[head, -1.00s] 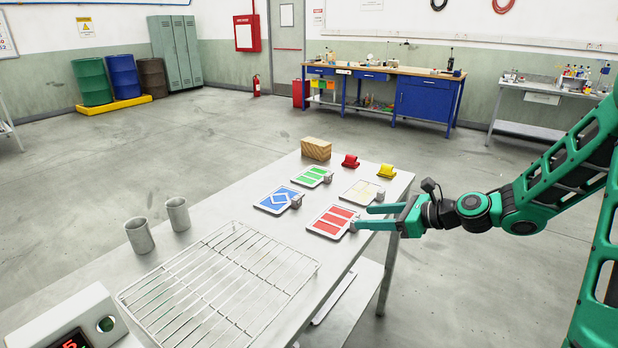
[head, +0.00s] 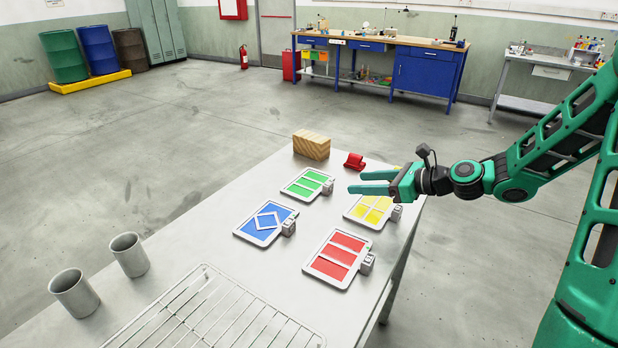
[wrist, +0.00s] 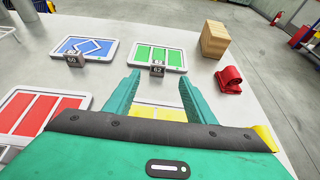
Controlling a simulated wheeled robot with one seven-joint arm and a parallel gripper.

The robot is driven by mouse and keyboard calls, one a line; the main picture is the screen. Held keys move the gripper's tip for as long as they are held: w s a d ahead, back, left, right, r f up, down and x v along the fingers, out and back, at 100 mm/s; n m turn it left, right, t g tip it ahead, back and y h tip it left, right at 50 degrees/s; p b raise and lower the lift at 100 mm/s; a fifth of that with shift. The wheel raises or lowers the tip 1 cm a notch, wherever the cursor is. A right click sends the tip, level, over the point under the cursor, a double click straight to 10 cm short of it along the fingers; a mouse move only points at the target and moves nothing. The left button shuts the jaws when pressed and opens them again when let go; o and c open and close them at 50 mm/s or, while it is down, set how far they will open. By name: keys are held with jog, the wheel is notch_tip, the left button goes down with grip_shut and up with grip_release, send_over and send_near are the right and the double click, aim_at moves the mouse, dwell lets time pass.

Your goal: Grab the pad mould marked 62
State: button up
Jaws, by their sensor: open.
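The green pad mould (head: 307,184) lies flat on the table; its tag appears to read 62 in the wrist view (wrist: 157,58). The blue mould (head: 266,222), whose tag looks like 60, lies left of it. The yellow mould (head: 370,210) and red mould (head: 338,259) lie nearer; I cannot read their tags. My gripper (head: 357,182) is open and empty, above the table on the right of the green mould in the head view. In the wrist view the green mould lies ahead of the open fingers (wrist: 160,84), with the yellow mould below them, partly hidden.
A yellow part (wrist: 265,138) is mostly hidden by my gripper. Two grey cups (head: 129,255) and a wire rack (head: 205,310) occupy the near left.

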aim_at(329, 183)
jog(key=x, duration=0.5)
jog(key=shift+w+a, duration=0.1)
jog(key=shift+w, duration=0.05)
jog(key=shift+x, duration=3)
jog(key=shift+c, duration=0.3)
grip_shut()
jog(key=shift+r, duration=0.1)
